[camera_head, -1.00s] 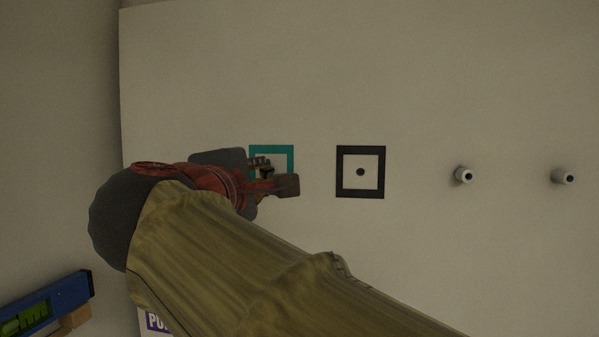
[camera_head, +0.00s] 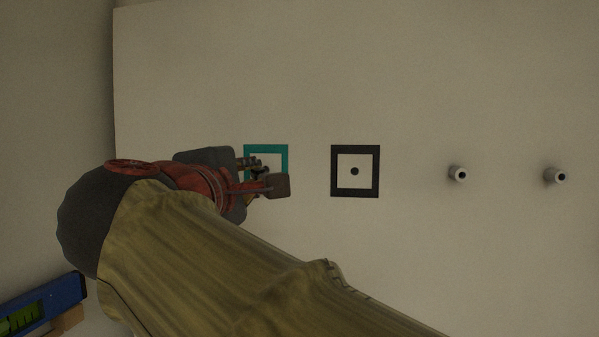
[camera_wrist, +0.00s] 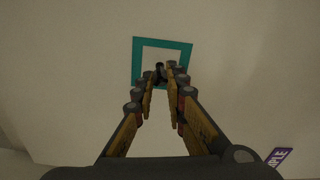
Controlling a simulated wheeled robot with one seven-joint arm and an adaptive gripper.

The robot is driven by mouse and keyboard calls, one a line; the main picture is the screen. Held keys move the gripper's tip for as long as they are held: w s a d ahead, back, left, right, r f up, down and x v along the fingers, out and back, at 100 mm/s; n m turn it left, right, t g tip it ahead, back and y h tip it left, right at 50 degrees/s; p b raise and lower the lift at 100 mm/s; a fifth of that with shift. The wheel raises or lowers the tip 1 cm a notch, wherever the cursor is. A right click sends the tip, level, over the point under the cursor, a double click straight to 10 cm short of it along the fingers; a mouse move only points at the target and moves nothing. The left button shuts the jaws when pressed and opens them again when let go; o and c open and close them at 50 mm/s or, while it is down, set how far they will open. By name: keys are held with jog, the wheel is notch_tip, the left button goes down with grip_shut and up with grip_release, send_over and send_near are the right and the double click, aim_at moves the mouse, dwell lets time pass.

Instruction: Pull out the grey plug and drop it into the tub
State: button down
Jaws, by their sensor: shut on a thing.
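My gripper (camera_head: 264,178) is in front of the teal square frame (camera_head: 266,148) on the pale wall panel. In the wrist view my gripper (camera_wrist: 163,78) has its fingertips close together on a small dark piece, the grey plug (camera_wrist: 159,68), inside the outline of the teal frame (camera_wrist: 185,44). The fingers hide most of the plug, and I cannot tell whether it still touches the wall. I see no tub in either view.
A black square frame (camera_head: 355,149) with a dark round spot in its middle is right of my gripper. Two pale round pegs (camera_head: 458,174) (camera_head: 555,176) stick out farther right. A blue spirit level (camera_head: 42,303) lies at the lower left. A purple label (camera_wrist: 277,157) shows low right.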

jog(key=s+b, duration=0.1)
jog(key=s, duration=0.2)
jog(key=shift+s+a, duration=0.1)
dwell(0.3)
